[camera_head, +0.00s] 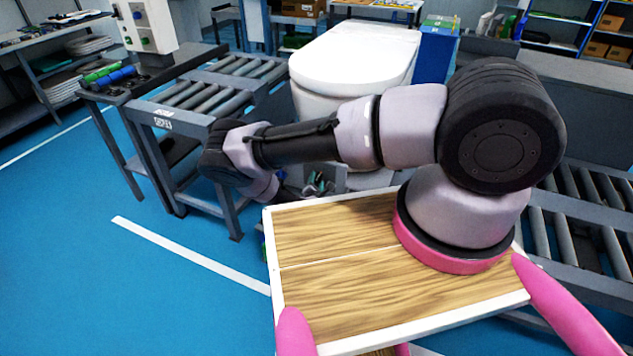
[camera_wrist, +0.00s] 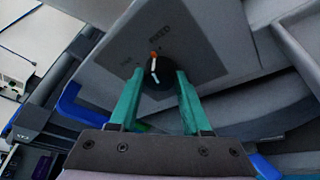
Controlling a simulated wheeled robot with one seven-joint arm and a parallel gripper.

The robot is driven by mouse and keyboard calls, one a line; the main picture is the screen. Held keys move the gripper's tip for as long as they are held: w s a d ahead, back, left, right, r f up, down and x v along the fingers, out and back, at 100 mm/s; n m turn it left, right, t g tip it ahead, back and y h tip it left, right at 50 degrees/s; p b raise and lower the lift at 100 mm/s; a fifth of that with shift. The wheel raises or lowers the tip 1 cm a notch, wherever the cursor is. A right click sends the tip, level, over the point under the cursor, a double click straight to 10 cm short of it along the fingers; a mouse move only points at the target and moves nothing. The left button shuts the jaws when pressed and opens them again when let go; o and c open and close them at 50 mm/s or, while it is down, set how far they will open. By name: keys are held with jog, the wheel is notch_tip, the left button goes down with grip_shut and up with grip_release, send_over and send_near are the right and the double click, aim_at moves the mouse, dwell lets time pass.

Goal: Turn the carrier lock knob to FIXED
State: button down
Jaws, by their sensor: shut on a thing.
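The carrier lock knob (camera_wrist: 159,74) is dark and round, on a grey label plate (camera_wrist: 188,48) in the wrist view. A white line with an orange tip marks it and points roughly up the picture. The word FIXED stands just above and slightly right of the tip. A second, blurred word lies to the left. My gripper (camera_wrist: 160,79) has teal fingers on either side of the knob, shut on it. Exact alignment of the pointer with FIXED is hard to tell. In the head view my arm and the tray hide the knob; small teal finger parts (camera_head: 318,184) show.
Roller conveyors (camera_head: 215,95) stand at left and right. A white toilet (camera_head: 355,60) stands behind my arm. A control box (camera_head: 147,25) is at upper left. Grey panels and blue parts lie close around my gripper. Blue floor (camera_head: 90,260) is clear at left.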

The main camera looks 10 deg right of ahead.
jog(key=shift+f+m+t+y, duration=0.15)
jog(key=shift+m+t, duration=0.2)
jog(key=shift+m, duration=0.35)
jog(key=shift+m+t+y, duration=0.15)
jog(key=shift+m+t, duration=0.2)
jog(key=shift+m, duration=0.35)
jog(key=shift+c, duration=1.8)
grip_release()
jog(key=v, duration=1.1)
jog(key=shift+w+d, duration=0.1)
